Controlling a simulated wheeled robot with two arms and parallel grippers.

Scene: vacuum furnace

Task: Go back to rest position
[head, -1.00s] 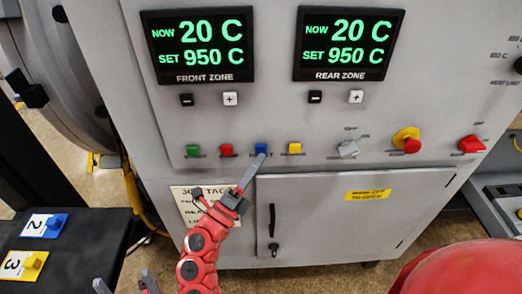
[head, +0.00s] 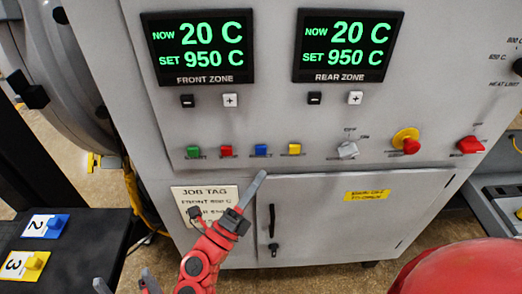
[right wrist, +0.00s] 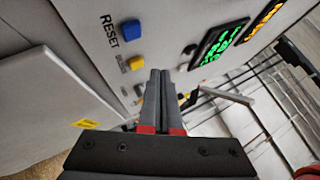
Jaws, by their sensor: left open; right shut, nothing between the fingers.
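My right gripper (head: 261,178) is shut and empty, in front of the furnace control panel (head: 330,125). Its tip shows just below the blue button (head: 261,150) in the head view and appears apart from it. In the right wrist view the shut fingers (right wrist: 158,75) point toward the panel, with the blue button (right wrist: 130,32) marked RESET to the upper left. My left gripper (head: 122,284) is at the bottom left edge, its two fingers apart and empty, partly cut off by the frame.
Green (head: 193,152), red (head: 226,151) and yellow (head: 294,150) buttons line the panel. Two displays read 20 C now, 950 C set. A black table (head: 95,245) with numbered tags stands at left. A grey door (head: 350,230) is below the panel.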

